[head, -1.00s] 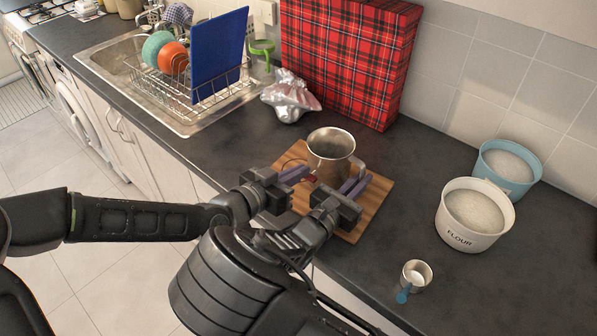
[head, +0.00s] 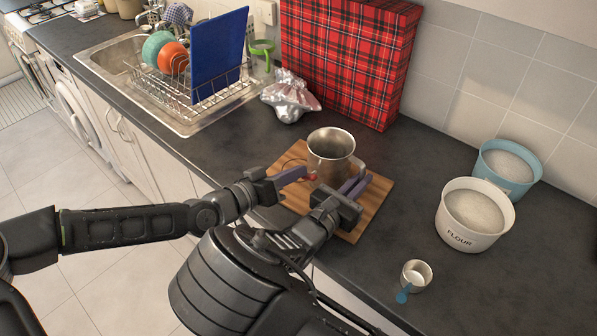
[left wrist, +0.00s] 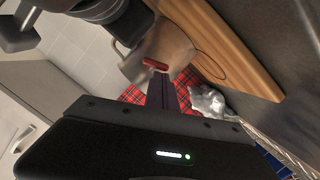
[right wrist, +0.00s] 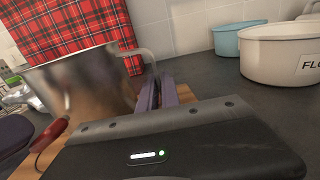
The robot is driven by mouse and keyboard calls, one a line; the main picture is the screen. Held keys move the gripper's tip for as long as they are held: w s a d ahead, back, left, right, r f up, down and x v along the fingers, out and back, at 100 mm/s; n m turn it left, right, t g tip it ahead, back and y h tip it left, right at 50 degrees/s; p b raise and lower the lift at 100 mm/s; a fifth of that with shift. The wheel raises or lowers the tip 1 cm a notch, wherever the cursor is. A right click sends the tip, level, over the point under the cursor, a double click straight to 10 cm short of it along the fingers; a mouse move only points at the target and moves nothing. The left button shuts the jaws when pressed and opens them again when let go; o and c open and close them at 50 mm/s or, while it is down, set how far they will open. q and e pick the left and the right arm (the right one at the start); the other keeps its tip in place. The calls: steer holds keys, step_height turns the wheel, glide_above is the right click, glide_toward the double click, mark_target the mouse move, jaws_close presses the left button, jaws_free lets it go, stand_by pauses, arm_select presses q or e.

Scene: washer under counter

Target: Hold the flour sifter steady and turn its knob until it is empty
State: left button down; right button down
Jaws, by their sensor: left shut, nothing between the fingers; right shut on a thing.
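The flour sifter (head: 331,153) is a metal cup standing upright on a wooden board (head: 376,205). Its side handle shows in the right wrist view, where the sifter body (right wrist: 85,85) is at the left. My right gripper (head: 358,183) is shut on that handle. The red knob (head: 312,177) sticks out low on the sifter's left side; it also shows in the left wrist view (left wrist: 156,64). My left gripper (head: 304,173) is shut and empty, its fingertips close beside the knob. I cannot tell if they touch it. The sifter's contents are not clear.
A white flour tub (head: 470,236) and a blue tub (head: 515,188) stand at the right, with a small metal scoop (head: 417,273) nearer the front. A tartan box (head: 350,60), a crumpled silver bag (head: 290,97) and a dish rack (head: 210,88) are behind.

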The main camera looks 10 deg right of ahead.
arm_select(q)
steer(key=n, duration=0.2)
steer(key=f+n+h, duration=0.1)
steer(key=shift+w+a+n+g, duration=0.2)
steer(key=shift+w+n+g, duration=0.1)
steer(key=shift+n, duration=0.1)
steer(key=n, duration=0.2)
steer(key=f+n+h, duration=0.1)
steer(key=n, duration=0.1)
steer(key=shift+f, duration=0.15)
steer(key=shift+s+n+h, duration=0.1)
steer(key=shift+n+h, duration=0.2)
steer(key=shift+w+a, duration=0.25)
steer(key=shift+w, duration=0.15)
steer(key=w+a, duration=0.1)
steer(key=w+a+r, duration=0.1)
steer(key=a, duration=0.1)
steer(key=shift+r, duration=0.15)
steer(key=v, duration=0.8)
steer(key=shift+s+a+r, duration=0.25)
steer(key=shift+s+a, duration=0.05)
steer(key=shift+s, duration=0.05)
steer(key=c, duration=2.2)
jaws_free()
